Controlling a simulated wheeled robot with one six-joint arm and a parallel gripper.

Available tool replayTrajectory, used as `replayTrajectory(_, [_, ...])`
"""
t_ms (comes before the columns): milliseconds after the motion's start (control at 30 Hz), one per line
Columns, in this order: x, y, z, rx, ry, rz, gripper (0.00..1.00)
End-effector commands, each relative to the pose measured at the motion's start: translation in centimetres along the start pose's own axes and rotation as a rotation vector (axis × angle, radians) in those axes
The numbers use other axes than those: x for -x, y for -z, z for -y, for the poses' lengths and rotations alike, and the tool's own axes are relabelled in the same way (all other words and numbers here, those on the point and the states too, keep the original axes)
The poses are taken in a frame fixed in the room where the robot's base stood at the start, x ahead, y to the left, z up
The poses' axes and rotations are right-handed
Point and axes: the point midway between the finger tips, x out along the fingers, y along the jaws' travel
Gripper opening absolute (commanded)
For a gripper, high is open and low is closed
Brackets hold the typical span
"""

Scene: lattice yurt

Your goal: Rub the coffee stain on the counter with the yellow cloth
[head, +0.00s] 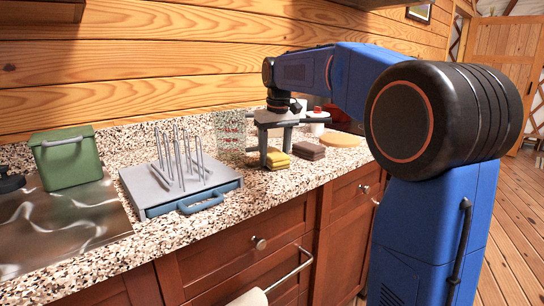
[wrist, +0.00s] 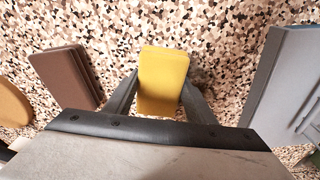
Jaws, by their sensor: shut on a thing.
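The yellow cloth (head: 277,160) is a folded pad on the speckled counter (head: 200,238), towards the back right in the head view. In the wrist view the yellow cloth (wrist: 163,72) stands between the two fingers. My gripper (head: 275,149) points down and is shut on the cloth; the fingers of my gripper (wrist: 161,88) flank its left and right sides in the wrist view. The cloth appears at counter height; whether it touches the counter is unclear. I cannot make out the coffee stain against the speckled pattern in either view.
A brown folded cloth (head: 309,151) lies just right of the yellow one, with a round wooden board (head: 341,139) beyond. A grey-blue tray with upright prongs (head: 183,209) stands left. A green box (head: 67,157) is at far left. A clear panel with red marks (head: 230,134) stands behind.

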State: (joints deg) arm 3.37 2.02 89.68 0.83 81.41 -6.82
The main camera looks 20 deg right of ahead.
Motion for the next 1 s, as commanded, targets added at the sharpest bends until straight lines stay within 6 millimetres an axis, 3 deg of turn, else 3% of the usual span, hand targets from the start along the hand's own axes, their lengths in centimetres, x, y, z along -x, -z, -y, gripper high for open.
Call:
replayTrajectory(500, [-0.4,0.8,-3.1,0.000,-0.001,0.000,0.29])
replayTrajectory(767, [-0.2,0.7,-2.8,0.001,0.000,0.000,0.29])
replayTrajectory(1000, [0.0,0.3,-1.1,0.002,0.000,0.000,0.29])
